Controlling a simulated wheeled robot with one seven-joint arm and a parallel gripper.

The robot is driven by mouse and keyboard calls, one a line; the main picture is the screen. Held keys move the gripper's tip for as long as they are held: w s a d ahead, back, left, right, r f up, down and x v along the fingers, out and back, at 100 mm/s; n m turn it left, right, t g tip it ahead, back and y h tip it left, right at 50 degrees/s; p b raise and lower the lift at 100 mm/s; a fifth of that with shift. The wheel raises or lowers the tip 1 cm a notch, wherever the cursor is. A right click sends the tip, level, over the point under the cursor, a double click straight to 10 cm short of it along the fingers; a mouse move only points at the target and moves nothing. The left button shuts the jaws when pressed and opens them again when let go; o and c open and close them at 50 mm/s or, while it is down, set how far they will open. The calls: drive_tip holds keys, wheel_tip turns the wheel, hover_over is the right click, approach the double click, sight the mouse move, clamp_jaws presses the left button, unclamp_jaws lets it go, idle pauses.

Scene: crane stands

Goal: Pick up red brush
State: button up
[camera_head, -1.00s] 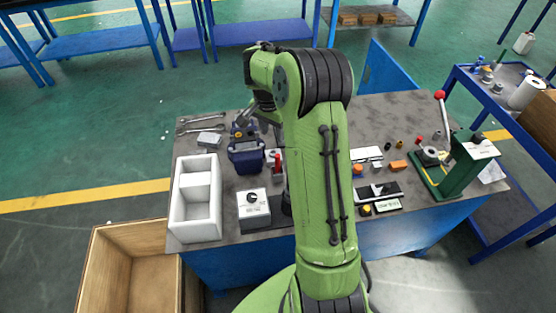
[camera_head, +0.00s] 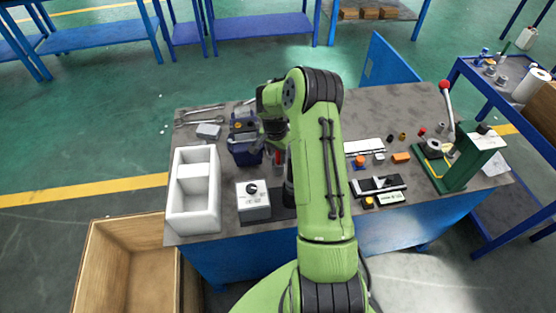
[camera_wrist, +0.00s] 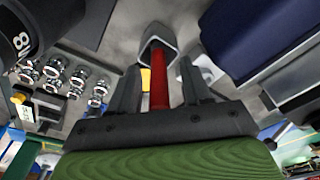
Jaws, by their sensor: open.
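The red brush (camera_wrist: 159,82) shows in the wrist view as an upright-looking red handle, its far end at a pale grey cup-like piece (camera_wrist: 157,42). My gripper (camera_wrist: 160,70) is open, with one dark finger on each side of the red handle. I cannot tell whether either finger touches it. In the head view a small part of the red brush (camera_head: 278,158) shows beside my green arm, which hides most of my gripper.
A dark blue vise (camera_head: 243,150) stands close by on the left, large in the wrist view (camera_wrist: 255,30). A white divided tray (camera_head: 194,222) and a white box with a black knob (camera_head: 253,203) are nearer. A green press (camera_head: 470,160) stands far right.

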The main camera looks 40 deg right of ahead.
drive_tip(key=shift+r, duration=0.1)
clamp_jaws()
wheel_tip(320, 180, up, 10)
drive_tip(key=shift+p, duration=0.9)
